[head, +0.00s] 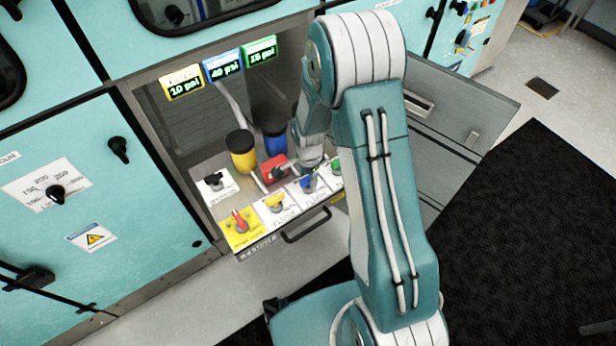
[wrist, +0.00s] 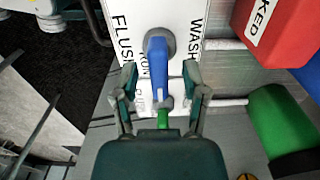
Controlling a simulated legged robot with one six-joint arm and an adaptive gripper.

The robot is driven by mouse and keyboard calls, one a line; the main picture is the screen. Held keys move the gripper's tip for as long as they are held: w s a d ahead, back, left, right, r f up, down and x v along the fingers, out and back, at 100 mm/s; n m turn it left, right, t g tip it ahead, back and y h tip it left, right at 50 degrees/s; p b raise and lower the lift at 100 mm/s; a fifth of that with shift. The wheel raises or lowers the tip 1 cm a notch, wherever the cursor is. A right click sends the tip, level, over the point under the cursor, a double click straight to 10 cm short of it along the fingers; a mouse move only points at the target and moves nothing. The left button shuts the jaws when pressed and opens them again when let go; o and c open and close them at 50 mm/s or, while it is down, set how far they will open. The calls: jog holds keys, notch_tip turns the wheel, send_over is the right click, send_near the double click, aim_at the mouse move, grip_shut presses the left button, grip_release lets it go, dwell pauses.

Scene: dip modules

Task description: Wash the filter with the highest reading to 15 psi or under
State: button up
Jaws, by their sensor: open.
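Three displays hang above the drawer: yellow (head: 181,83) reads 10 psi, blue (head: 223,66) reads 40 psi, and green (head: 260,51) seems to read 18 psi. The blue-topped filter (head: 273,137) stands beside the yellow one (head: 242,155). The blue handle (wrist: 158,68) sits on a white plate (wrist: 185,12) lettered FLUSH at left, WASH at right and RUN, partly covered, below. The handle points down toward RUN. My gripper (wrist: 159,80) is open, its fingers on either side of the handle; contact cannot be told. In the head view my arm partly hides the gripper.
A red block (wrist: 280,35) and a green cylinder (wrist: 280,120) lie right of the handle in the wrist view. Yellow (head: 275,203), red (head: 239,221) and black (head: 214,182) handles stand on neighbouring plates. The drawer has a front pull (head: 306,226).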

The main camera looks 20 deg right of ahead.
jog(key=shift+f, duration=0.25)
jog(key=shift+c, duration=0.3)
grip_shut()
